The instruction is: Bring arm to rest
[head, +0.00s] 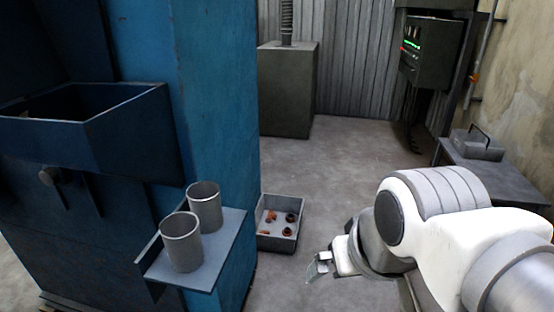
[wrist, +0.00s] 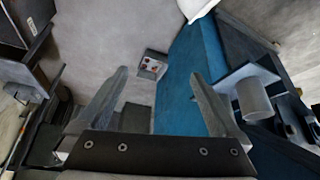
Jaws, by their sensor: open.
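My arm (head: 440,215) reaches in from the right side of the head view, bent, with its white and grey links over the floor. My gripper (head: 318,268) is at its left end, in the air to the right of the blue machine and apart from it. In the wrist view my gripper (wrist: 158,77) shows two grey fingers spread wide, with nothing between them. Part of the gripper is hidden behind my wrist in the head view.
A blue machine (head: 215,130) bears a side shelf (head: 222,245) with two metal cups (head: 181,245) (head: 204,205). A grey bin (head: 280,240) with small brown pieces lies on the floor. A metal table (head: 500,182) stands right. The middle floor is clear.

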